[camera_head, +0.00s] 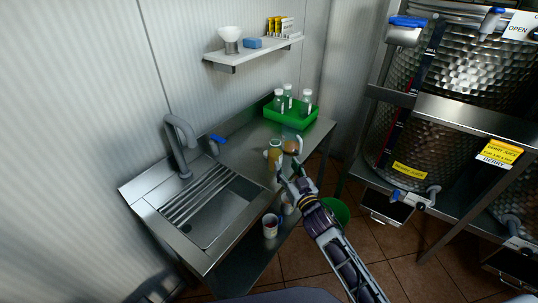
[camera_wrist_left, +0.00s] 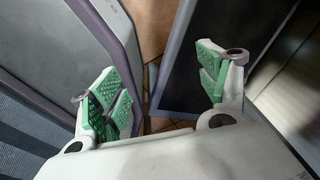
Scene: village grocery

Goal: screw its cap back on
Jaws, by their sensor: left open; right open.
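A small bottle or jar with amber contents (camera_head: 273,155) stands on the steel counter (camera_head: 246,148). Its top looks pale; I cannot tell whether a cap sits on it. A brown round thing (camera_head: 291,147) is just right of it, at the far side of my right gripper; I cannot tell if it is the cap. My right gripper (camera_head: 288,164) is open, close to both things and partly in front of them. Contact cannot be made out. My left gripper (camera_wrist_left: 160,78) is open and empty in the left wrist view, and out of the head view.
A green tray (camera_head: 292,122) with several clear bottles stands at the counter's back. A sink (camera_head: 212,207) with a tap (camera_head: 180,145) is at left. A white mug (camera_head: 270,226) is below the counter edge, near a green bucket (camera_head: 340,211). Steel tanks (camera_head: 455,65) stand at right.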

